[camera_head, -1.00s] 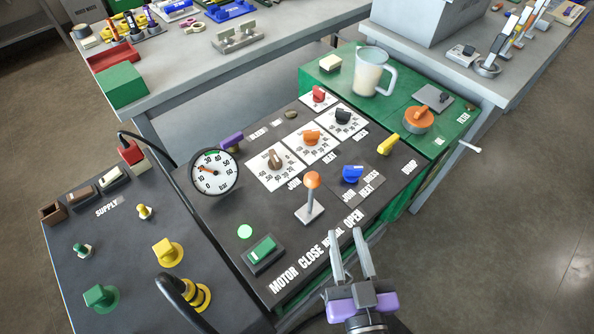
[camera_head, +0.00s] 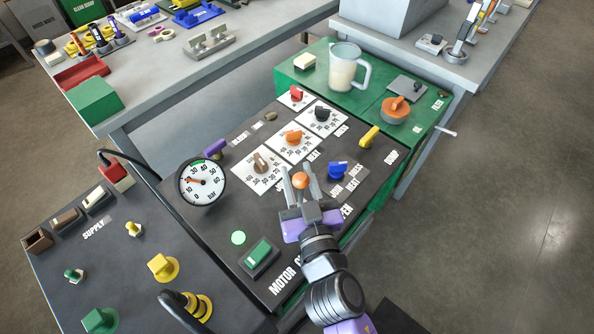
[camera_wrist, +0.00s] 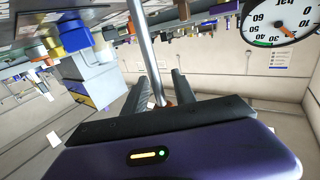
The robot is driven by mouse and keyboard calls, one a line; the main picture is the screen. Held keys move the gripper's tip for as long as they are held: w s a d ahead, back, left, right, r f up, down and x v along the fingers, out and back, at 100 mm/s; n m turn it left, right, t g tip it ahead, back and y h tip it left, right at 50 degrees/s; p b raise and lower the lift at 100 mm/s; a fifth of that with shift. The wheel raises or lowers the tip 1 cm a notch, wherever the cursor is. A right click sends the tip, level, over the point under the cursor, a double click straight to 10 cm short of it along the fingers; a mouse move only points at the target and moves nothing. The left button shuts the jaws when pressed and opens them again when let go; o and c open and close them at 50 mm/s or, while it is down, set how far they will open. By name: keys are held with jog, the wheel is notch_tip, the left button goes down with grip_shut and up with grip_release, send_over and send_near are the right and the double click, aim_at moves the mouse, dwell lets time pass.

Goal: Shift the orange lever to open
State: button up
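The orange lever's ball knob (camera_head: 299,180) shows between the two fingers of my gripper (camera_head: 298,176), over the dark panel. The fingers stand apart, one on each side of the knob; I cannot tell whether either touches it. The lever's base and most of its shaft are hidden behind my gripper in the head view. In the wrist view, the grey shaft (camera_wrist: 145,50) runs between the open fingers (camera_wrist: 166,85), with a bit of orange near the palm. The CLOSE, NEUTRAL and OPEN lettering is largely covered by my gripper and arm.
A blue knob (camera_head: 338,170) is close right of the lever, with a yellow handle (camera_head: 369,137) beyond. Dials (camera_head: 293,137) lie behind. A pressure gauge (camera_head: 202,182) and a green switch (camera_head: 259,254) are at left. A jug (camera_head: 344,70) stands on the green top.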

jog(key=shift+w, duration=0.15)
grip_shut()
jog(key=shift+r, duration=0.25)
dwell(1.2)
